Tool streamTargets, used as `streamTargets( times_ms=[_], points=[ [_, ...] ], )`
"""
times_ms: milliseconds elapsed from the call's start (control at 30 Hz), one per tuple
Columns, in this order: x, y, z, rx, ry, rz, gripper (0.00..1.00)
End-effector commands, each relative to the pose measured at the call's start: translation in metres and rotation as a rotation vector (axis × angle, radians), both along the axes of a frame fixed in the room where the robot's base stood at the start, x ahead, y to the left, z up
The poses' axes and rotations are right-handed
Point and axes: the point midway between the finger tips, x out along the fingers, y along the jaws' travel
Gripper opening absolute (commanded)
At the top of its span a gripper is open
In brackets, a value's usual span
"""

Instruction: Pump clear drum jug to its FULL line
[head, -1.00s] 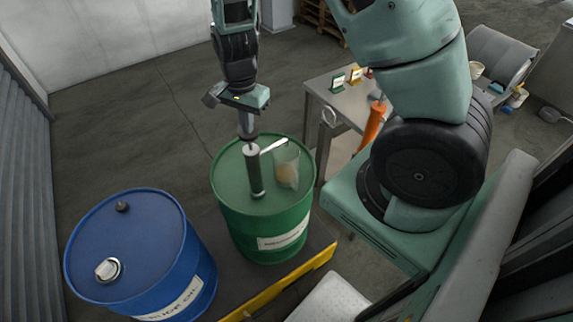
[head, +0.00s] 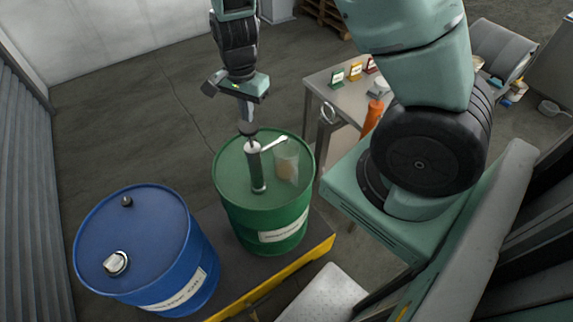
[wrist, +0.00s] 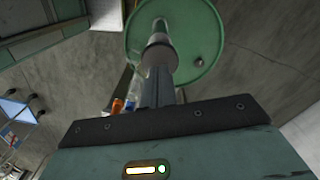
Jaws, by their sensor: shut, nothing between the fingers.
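The green drum (head: 232,190) stands upright with a grey hand pump (head: 255,170) on its lid. In the wrist view the shut fingers (wrist: 157,88) point at the knob (wrist: 159,54), with the drum lid (wrist: 196,35) beyond.
A blue drum (head: 150,235) stands to the left. Both drums are on a dark platform with a yellow edge (head: 270,285). A metal table (head: 322,88) with small coloured signs stands behind right, with an orange object (head: 372,115) beside it. Floor behind the drums is clear.

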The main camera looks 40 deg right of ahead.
Motion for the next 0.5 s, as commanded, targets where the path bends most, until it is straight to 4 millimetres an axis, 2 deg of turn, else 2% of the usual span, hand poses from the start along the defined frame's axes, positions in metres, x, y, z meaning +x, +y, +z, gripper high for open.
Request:
streamTargets(
  times_ms=[500],
  points=[
    [0.000, 0.000, -0.012, 0.000, 0.000, 0.000, 0.00]
  ],
)
